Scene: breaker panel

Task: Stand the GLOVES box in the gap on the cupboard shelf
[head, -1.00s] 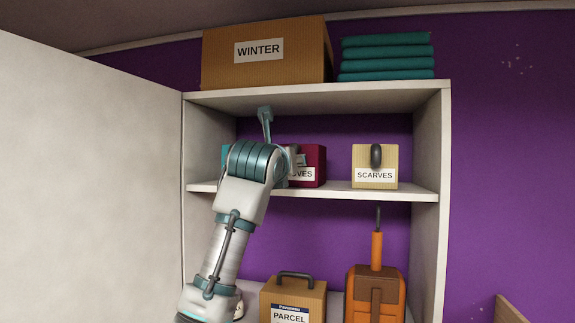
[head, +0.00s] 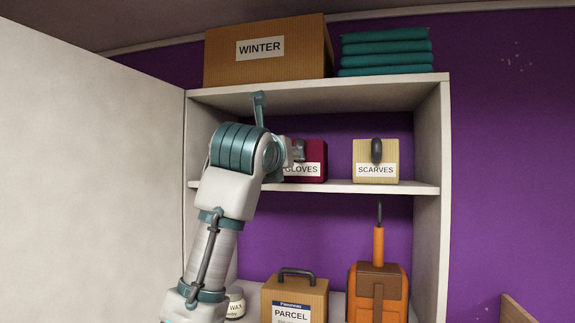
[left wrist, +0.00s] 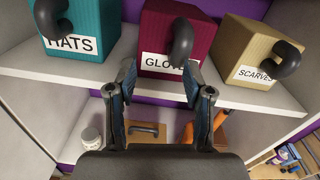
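The dark red GLOVES box (head: 316,150) stands upright on the middle cupboard shelf (head: 330,187), label facing out, between the other two boxes. The left wrist view shows it (left wrist: 205,38) with its dark front handle. My left gripper (head: 299,151) is in front of it and covers part of its left side in the head view. In the left wrist view my gripper (left wrist: 158,72) has its fingers spread with nothing between them, and the box is beyond the fingertips. My right gripper is not in view.
The tan SCARVES box (head: 364,158) stands to the right, with a small space between. The teal HATS box (left wrist: 95,20) is to the left. An orange bag (head: 392,291), PARCEL box (head: 310,290) and white jar (head: 236,302) are below. The WINTER box (head: 290,62) is above.

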